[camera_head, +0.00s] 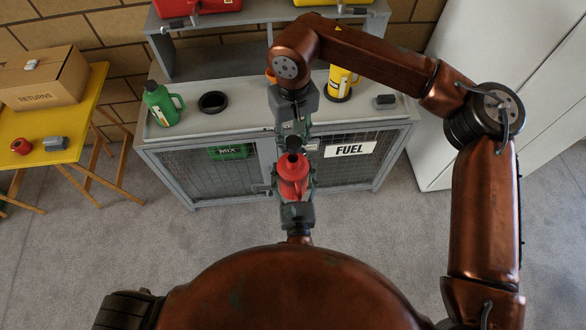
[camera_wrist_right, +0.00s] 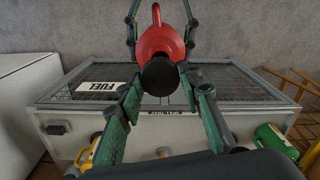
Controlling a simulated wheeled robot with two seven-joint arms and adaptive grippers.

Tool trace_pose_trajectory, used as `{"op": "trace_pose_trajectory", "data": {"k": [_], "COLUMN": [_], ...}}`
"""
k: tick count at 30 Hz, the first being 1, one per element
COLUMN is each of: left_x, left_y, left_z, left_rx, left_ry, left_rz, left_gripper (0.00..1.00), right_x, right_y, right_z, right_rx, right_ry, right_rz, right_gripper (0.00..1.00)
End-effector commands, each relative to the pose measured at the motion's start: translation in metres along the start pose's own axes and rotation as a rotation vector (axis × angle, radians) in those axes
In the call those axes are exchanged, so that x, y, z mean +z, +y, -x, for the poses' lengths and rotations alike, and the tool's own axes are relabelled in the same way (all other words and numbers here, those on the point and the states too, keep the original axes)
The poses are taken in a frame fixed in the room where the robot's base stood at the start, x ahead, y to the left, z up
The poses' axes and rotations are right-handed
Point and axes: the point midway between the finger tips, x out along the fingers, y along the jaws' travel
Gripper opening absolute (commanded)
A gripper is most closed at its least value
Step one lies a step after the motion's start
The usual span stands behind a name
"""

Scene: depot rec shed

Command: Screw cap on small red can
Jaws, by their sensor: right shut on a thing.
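The small red can (camera_head: 293,170) is held up in front of the cabinet, its tapered top toward my right gripper. My left gripper (camera_head: 295,188) has its fingers on both sides of the can and appears shut on it. My right gripper (camera_head: 293,140) reaches over from the counter side and is shut on a black cap (camera_wrist_right: 159,76). In the right wrist view the cap sits between the green finger pads, in line with the red can (camera_wrist_right: 158,40). The cap covers the can's mouth in that view, so I cannot tell whether they are threaded together.
A grey cabinet (camera_head: 268,172) has mesh doors marked MIX and FUEL. A yellow table (camera_head: 97,91) holds a RETURNS box (camera_head: 45,79).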

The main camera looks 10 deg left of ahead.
Motion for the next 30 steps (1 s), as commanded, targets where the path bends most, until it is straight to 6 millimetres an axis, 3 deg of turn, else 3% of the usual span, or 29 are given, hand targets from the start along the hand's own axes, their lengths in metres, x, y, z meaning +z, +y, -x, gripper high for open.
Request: {"op": "trace_pose_trajectory", "data": {"k": [15, 30], "left_x": [0.003, 0.003], "left_y": [0.000, 0.000], "left_z": [0.000, 0.000], "left_rx": [-0.001, -0.001], "left_ry": [-0.005, -0.005], "left_rz": [0.002, 0.002], "left_gripper": [0.08, 0.08], "right_x": [0.000, 0.001], "right_y": [0.000, -0.001], "right_z": [-0.036, -0.038], "right_rx": [-0.001, -0.006], "right_ry": [0.000, 0.000], "right_rz": [-0.001, -0.002], "right_gripper": [0.23, 0.23]}}
